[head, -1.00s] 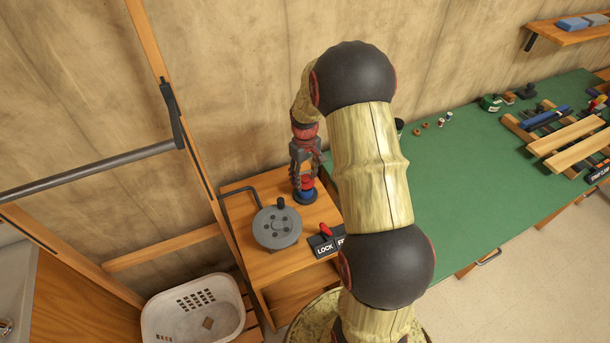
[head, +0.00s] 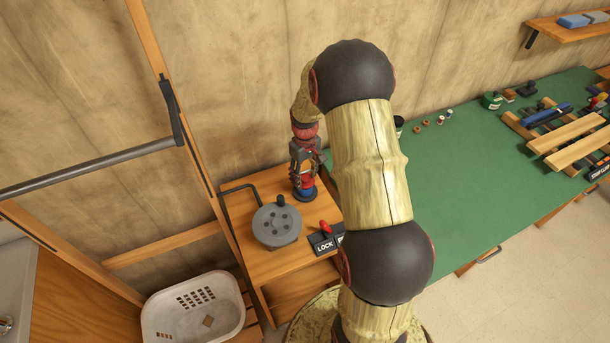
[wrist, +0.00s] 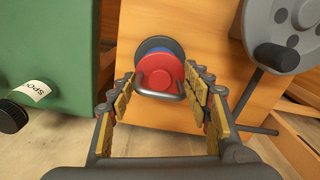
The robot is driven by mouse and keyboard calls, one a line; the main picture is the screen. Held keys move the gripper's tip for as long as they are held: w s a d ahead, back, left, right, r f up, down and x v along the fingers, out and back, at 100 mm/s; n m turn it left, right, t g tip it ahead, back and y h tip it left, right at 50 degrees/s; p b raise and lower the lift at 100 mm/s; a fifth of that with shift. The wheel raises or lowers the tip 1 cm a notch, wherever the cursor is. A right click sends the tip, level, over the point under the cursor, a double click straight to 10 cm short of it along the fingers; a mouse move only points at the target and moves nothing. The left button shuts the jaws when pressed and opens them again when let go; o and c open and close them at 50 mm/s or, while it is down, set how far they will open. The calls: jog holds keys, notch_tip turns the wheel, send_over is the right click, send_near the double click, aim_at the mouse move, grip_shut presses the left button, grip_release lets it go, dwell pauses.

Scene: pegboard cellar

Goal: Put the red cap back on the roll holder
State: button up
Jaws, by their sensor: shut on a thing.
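The red cap (wrist: 160,72) is a round disc with a grey bar handle, seen from above in the wrist view. Under it show a blue part of the roll holder (wrist: 178,47) and a dark round base. In the head view the holder's blue part (head: 306,193) stands on the small wooden stand, with red just above it. My gripper (wrist: 160,84) points down over the cap, its fingers on either side of the handle and shut on the cap. The cap looks centred over the holder; I cannot tell whether it is fully seated.
A grey crank reel (head: 276,226) stands left of the holder. A block marked LOCK with a red lever (head: 325,226) is in front. The green workbench (head: 465,165) is to the right, the white basket (head: 195,305) at lower left. The wooden wall is close behind.

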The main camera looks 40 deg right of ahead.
jog(key=o, duration=1)
jog(key=shift+o, duration=0.4)
jog(key=o, duration=0.4)
jog(key=shift+r, duration=0.1)
jog(key=shift+r+p, duration=2.4)
jog(key=shift+r, duration=1.05)
jog(key=c, duration=2.2)
